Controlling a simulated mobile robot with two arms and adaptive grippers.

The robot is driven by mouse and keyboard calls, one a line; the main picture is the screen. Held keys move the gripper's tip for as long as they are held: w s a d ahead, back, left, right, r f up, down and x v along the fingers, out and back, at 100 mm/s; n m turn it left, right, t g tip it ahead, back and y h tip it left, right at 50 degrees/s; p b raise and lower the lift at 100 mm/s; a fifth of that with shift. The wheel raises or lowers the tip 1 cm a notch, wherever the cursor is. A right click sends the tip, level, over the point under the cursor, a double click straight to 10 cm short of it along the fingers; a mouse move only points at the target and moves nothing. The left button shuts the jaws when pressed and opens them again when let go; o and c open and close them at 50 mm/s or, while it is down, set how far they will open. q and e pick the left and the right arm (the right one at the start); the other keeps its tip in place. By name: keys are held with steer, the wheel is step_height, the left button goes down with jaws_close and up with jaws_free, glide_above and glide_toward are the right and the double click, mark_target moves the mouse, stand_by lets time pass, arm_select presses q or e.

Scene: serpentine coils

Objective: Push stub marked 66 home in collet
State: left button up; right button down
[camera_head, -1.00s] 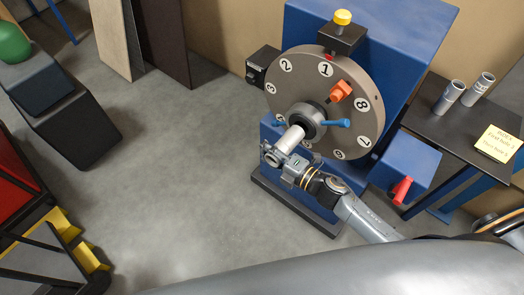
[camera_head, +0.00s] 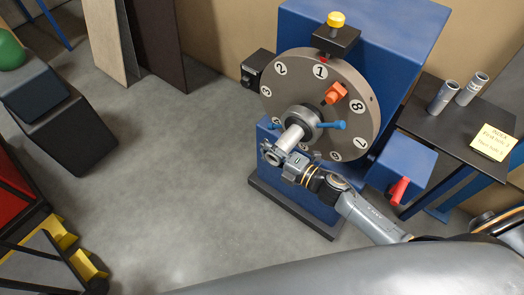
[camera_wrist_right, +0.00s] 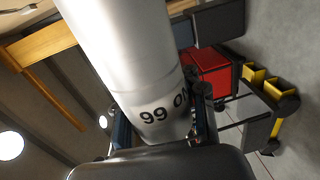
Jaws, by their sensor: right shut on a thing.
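The stub (camera_head: 291,138) is a pale metal cylinder. Its inner end sits in the dark collet (camera_head: 300,117) at the centre of the numbered disc, with part of its length showing outside. My right gripper (camera_head: 277,154) is shut on the stub's outer part, in front of the collet. In the right wrist view the stub (camera_wrist_right: 128,60) runs up between the fingers, and its black marking reads as an upside-down "NO 66", partly cut off at the curve. How deep the stub sits is hidden. My left gripper is not in view.
The disc (camera_head: 345,98) carries an orange block (camera_head: 335,93); a blue handle (camera_head: 333,125) sticks out at the collet. A red handle (camera_head: 399,190) is on the blue box at right. Two more cylinders (camera_head: 441,97) (camera_head: 471,88) and a yellow note (camera_head: 493,142) are on the dark side table.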

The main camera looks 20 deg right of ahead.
steer(key=shift+w+d+b, duration=0.3)
steer(key=shift+w+d, duration=0.85)
steer(key=shift+d, duration=0.25)
steer(key=shift+w+d, duration=0.15)
steer(key=shift+d, duration=0.05)
steer(key=shift+w+d+b, duration=0.4)
steer(key=shift+w+d, duration=0.3)
steer(key=shift+d, duration=0.2)
steer(key=shift+w+d+r, duration=0.1)
steer(key=shift+w+d, duration=0.1)
steer(key=shift+d, duration=0.05)
steer(key=c, duration=0.7)
jaws_free()
steer(key=shift+s, duration=0.1)
glide_toward(296, 143)
steer(key=x, duration=0.4)
